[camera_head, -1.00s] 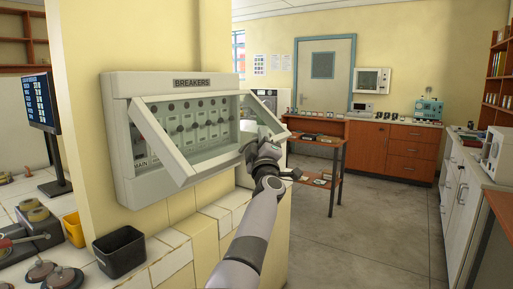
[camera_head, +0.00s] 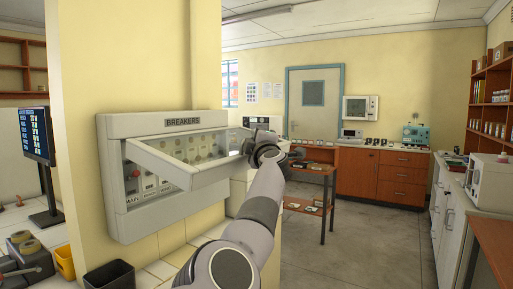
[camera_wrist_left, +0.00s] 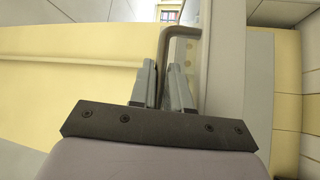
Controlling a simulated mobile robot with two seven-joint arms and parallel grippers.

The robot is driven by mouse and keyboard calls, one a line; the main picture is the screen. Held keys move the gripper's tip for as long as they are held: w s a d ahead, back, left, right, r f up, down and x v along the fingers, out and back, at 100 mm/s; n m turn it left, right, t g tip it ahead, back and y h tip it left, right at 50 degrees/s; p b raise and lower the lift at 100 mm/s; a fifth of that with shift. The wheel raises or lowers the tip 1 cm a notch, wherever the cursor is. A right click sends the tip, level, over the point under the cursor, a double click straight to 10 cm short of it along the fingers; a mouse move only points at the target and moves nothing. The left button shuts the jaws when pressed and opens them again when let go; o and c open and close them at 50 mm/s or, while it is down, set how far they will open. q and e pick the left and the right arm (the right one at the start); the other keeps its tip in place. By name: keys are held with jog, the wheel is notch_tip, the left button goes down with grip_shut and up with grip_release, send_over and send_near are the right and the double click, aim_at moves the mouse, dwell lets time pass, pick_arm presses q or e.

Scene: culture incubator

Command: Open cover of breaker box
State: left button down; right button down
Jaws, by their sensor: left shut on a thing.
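The grey breaker box (camera_head: 150,126) is mounted on the yellow wall at left, labelled BREAKERS. Its windowed cover (camera_head: 212,175) hangs from the top edge and is tilted outward, its lower edge well away from the box. Under it, a red knob (camera_head: 136,173) and several breakers show. My left gripper (camera_head: 255,143) is at the cover's right end. In the left wrist view its fingers (camera_wrist_left: 161,88) are shut on the cover's grey bent handle (camera_wrist_left: 166,42), beside the cover's pale frame (camera_wrist_left: 228,70). The fingertip contact is partly hidden. My right gripper is not in view.
A black bin (camera_head: 110,276) and a yellow bin (camera_head: 65,262) are below the box at left, near a monitor (camera_head: 36,135). A wooden shelf table (camera_head: 325,205) stands behind my gripper. The floor (camera_head: 375,240) at right is clear.

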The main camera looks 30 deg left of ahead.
pick_arm(q)
jog(key=shift+a+r, duration=0.1)
jog(key=shift+r, duration=0.2)
jog(key=c, duration=1.2)
grip_release()
